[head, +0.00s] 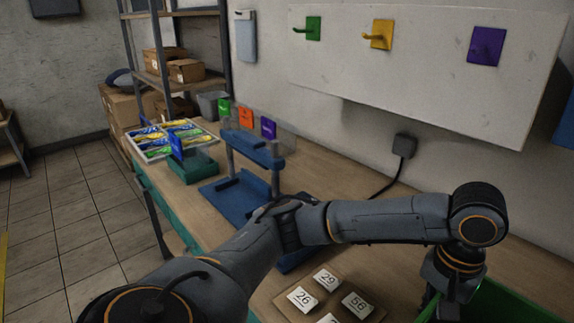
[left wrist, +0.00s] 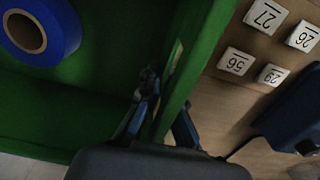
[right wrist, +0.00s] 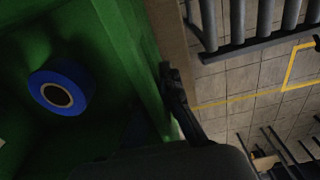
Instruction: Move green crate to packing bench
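The green crate (head: 500,302) is at the bottom right of the head view, cut off by the frame and partly behind my left arm. Its green inside fills much of the left wrist view (left wrist: 90,95) and the right wrist view (right wrist: 112,50). My left gripper (left wrist: 167,95) has a finger on each side of a crate wall, close against it. My right gripper (right wrist: 155,88) is at another crate wall, with one finger against its outer side; its inner finger is hard to see in the dark. The packing bench cannot be identified.
A blue tape roll (left wrist: 38,30) lies in the crate. Number cards (head: 328,279) lie on a brown board beside it on the wooden table (head: 345,195). A blue stand (head: 235,195) is farther back. Rollers (right wrist: 265,25) and tiled floor show beyond the crate.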

